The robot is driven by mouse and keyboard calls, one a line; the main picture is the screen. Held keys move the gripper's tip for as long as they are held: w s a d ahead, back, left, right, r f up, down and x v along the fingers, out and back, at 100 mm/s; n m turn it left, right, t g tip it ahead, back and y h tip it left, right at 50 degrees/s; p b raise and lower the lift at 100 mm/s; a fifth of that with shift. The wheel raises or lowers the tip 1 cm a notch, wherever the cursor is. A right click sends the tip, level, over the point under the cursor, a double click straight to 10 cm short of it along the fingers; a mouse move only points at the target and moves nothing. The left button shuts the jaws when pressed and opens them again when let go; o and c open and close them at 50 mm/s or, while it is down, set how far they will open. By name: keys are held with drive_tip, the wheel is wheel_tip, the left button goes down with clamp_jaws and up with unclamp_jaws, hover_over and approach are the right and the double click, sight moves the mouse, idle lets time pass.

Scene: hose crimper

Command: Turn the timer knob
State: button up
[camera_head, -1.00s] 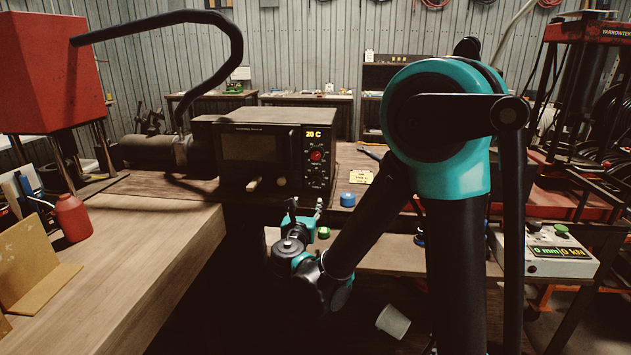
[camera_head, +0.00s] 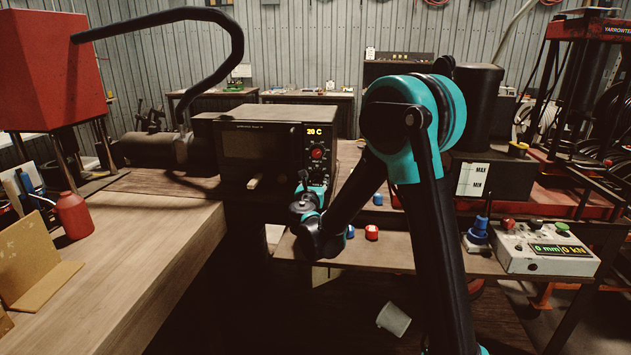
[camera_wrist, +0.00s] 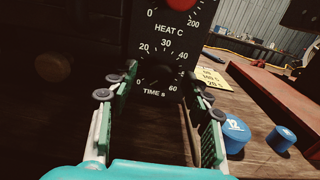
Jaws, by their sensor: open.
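The black timer knob (camera_wrist: 160,74) is on the dark front panel in the wrist view, above the label "TIME s" and inside a scale from 0 to 60. It belongs to the dark oven-like box (camera_head: 262,112) in the head view, where my arm's end partly covers the lower panel. My gripper (camera_wrist: 160,92) is open, with one fingertip left and one right of the knob. I see no clear contact with the knob. In the head view my gripper (camera_head: 306,182) is close in front of the panel.
A red heat knob (camera_wrist: 162,3) is just above the timer knob; it also shows in the head view (camera_head: 317,152). A yellow note (camera_wrist: 213,79) and blue caps (camera_wrist: 235,134) lie right of the gripper. A wooden bench (camera_head: 130,240) is at the left.

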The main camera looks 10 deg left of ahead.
drive_tip(key=shift+w, duration=0.15)
clamp_jaws()
idle(0.4)
